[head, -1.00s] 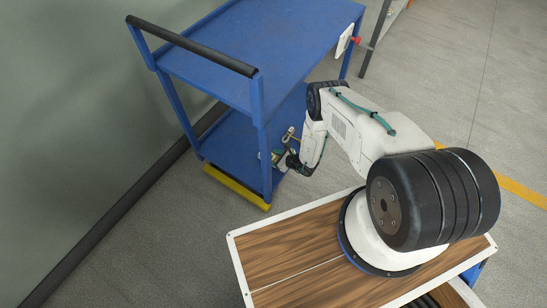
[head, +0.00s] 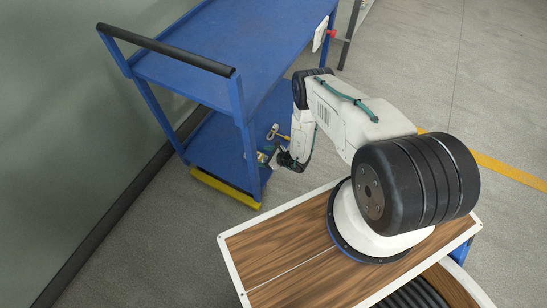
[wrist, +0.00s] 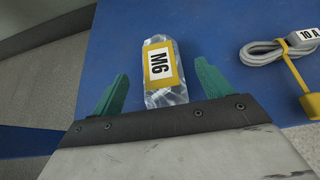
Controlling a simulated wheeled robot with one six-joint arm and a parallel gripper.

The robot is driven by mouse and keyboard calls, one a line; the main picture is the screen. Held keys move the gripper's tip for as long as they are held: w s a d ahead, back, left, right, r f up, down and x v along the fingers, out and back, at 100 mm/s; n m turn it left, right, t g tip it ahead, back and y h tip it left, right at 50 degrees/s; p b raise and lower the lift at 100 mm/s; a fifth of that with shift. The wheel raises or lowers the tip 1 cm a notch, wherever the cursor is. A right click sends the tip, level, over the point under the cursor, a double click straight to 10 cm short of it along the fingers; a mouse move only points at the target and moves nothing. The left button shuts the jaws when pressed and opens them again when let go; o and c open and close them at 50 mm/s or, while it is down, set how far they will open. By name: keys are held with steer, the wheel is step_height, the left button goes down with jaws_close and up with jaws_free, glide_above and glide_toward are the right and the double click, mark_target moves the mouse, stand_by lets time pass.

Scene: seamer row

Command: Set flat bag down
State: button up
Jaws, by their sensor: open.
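The flat bag (wrist: 163,70) is clear plastic with a yellow-edged white label reading M6. In the wrist view it lies on the blue shelf (wrist: 220,25) between my gripper's two green fingers. My gripper (wrist: 162,74) is open, with a gap visible between each finger and the bag. The near end of the bag reaches the dark gripper body, and I cannot tell whether they touch. In the head view my gripper (head: 278,157) is at the lower shelf (head: 217,143) of the blue cart, and the bag is too small to make out clearly.
A grey coiled cable (wrist: 268,50) with a 10 A tag and yellow strap lies to the right of the bag. The cart's corner post (head: 249,150) and upper shelf (head: 240,50) stand close to my arm. A yellow bar (head: 225,188) edges the cart's bottom.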

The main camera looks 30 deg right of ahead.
steer(key=v, duration=0.9)
steer(key=shift+s, duration=0.15)
stand_by(2.0)
